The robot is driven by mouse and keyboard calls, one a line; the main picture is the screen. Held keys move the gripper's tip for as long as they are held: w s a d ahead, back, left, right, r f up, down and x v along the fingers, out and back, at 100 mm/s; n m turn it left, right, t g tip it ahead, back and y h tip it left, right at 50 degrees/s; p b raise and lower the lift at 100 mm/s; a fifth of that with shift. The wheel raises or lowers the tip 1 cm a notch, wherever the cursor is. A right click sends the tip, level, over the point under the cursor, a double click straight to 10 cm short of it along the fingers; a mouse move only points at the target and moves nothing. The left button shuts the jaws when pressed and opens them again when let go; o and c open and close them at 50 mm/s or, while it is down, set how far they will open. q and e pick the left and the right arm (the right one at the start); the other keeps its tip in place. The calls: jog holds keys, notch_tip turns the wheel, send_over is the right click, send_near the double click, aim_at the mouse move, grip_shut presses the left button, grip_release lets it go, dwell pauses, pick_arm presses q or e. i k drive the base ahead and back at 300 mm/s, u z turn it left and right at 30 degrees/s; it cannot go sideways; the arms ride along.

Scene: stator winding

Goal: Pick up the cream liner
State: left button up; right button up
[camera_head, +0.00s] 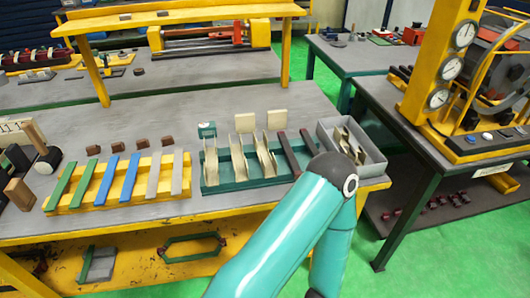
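Cream liners (240,162), long and trough-shaped, stand side by side in a dark green rack (285,178) near the table's front edge. Two flat cream pieces (245,123) (277,119) lie behind the rack. More cream pieces (344,138) lie in a grey box (375,157) to the right. I cannot tell which cream piece the task means. A teal arm of mine bends in the foreground, in front of the rack's right end and the box. Neither of my grippers shows in this view.
A yellow rack (78,203) with green, blue and grey strips is on the left. Small brown blocks (140,143) lie behind it. Wooden-handled mallets (36,134) are at far left. A yellow shelf frame (180,14) spans the back. A gauge machine (442,70) stands right.

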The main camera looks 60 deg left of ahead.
aim_at(269, 165)
jog(key=u, duration=0.1)
jog(key=k, duration=1.4)
jog(key=u, duration=0.7)
jog(key=i, duration=0.8)
jog(key=u, duration=0.1)
